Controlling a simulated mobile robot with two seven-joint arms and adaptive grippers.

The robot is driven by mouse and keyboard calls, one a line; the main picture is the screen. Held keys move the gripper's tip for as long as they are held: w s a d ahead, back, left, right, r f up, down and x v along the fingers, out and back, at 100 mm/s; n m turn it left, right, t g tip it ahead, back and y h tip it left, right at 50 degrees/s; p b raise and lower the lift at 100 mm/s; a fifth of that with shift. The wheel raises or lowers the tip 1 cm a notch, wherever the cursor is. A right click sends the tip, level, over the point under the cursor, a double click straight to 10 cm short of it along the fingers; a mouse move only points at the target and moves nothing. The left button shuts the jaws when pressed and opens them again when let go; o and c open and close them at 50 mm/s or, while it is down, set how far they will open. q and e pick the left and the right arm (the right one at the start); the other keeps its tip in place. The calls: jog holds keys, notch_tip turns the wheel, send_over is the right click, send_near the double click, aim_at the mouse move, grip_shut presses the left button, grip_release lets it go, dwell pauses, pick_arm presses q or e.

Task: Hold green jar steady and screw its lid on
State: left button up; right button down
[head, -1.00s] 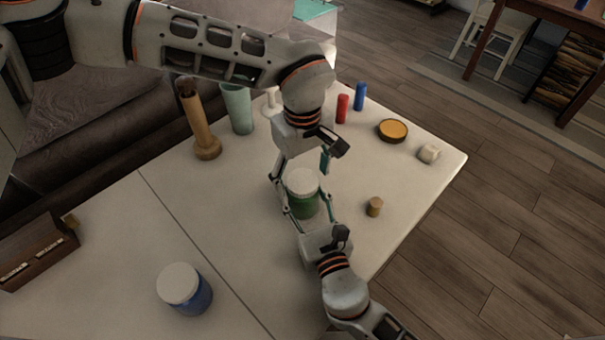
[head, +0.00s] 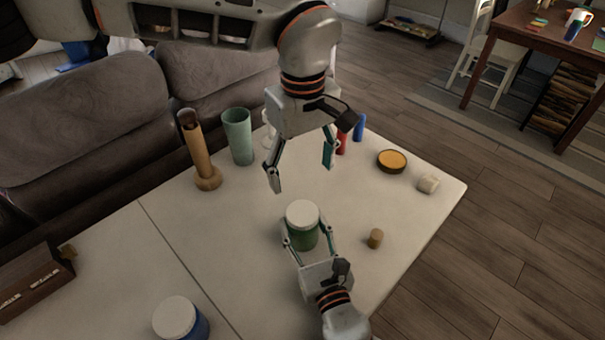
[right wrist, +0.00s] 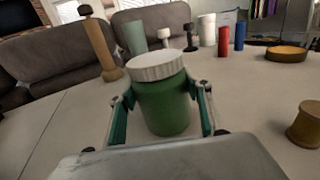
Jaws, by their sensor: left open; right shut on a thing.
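The green jar (head: 303,237) stands upright on the white table, with a white lid (head: 302,213) sitting on its top. In the right wrist view the jar (right wrist: 164,106) is between my fingers and the ribbed lid (right wrist: 156,66) looks level; how tightly it is screwed I cannot tell. My right gripper (head: 306,244) is shut on the jar's body from the near side. My left gripper (head: 301,178) is open and empty, above and beyond the jar, its fingers apart and clear of the lid.
A blue jar with a white lid (head: 176,318) stands at the near left. A wooden mill (head: 203,160) and a green cup (head: 238,137) stand at the back left. A cork (head: 376,238), an orange-topped round dish (head: 392,160) and a small pale object (head: 428,184) lie to the right.

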jog(key=c, duration=0.9)
grip_release()
jog(key=v, duration=1.2)
jog(key=shift+s, duration=0.1)
